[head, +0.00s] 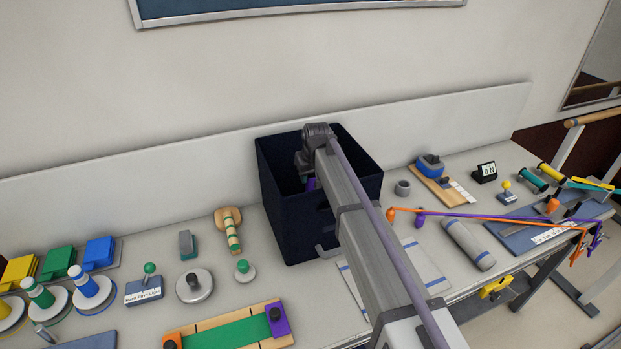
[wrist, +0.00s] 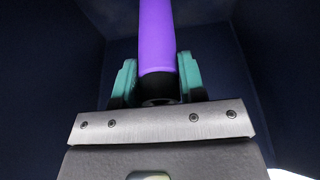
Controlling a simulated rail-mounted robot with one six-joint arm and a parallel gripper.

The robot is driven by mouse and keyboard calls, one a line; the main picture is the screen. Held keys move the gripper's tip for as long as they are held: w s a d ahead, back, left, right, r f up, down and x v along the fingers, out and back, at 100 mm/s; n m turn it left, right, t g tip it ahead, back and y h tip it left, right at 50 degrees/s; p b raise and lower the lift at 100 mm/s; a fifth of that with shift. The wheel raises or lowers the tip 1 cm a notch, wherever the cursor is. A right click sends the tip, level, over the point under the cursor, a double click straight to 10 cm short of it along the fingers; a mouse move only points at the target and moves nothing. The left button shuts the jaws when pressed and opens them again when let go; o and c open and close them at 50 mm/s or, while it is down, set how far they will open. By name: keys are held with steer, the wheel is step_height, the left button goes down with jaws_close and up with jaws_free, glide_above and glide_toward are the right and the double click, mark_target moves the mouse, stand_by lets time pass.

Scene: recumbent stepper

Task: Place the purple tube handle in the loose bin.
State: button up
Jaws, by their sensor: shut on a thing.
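My gripper (wrist: 157,85) has teal fingers, shut on the purple tube handle (wrist: 156,35), which runs up between them in the wrist view. In the head view my gripper is inside the dark navy loose bin (head: 350,225), below its rim, and mostly hidden by the bin wall and my arm. A small purple patch (head: 311,184) of the held handle shows there. The bin's dark walls (wrist: 55,80) surround the gripper in the wrist view. The bin floor and how near the handle is to it cannot be told.
A wooden piece with a green-striped peg (head: 232,235) stands left of the bin. A small grey ring (head: 402,188) and a blue-topped wooden slide (head: 431,168) are to its right. Orange and purple tubes (head: 480,215) stretch across the right side. A white backboard (head: 130,195) runs behind.

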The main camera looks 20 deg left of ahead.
steer(key=shift+f+b, duration=0.55)
steer(key=shift+f, duration=0.1)
steer(key=o, duration=1)
steer(key=shift+r+p, duration=0.55)
steer(key=p+v, duration=1.1)
steer(key=v, duration=0.1)
steer(key=shift+r+p, duration=0.1)
steer(key=shift+p, duration=0.3)
steer(key=shift+w, duration=0.1)
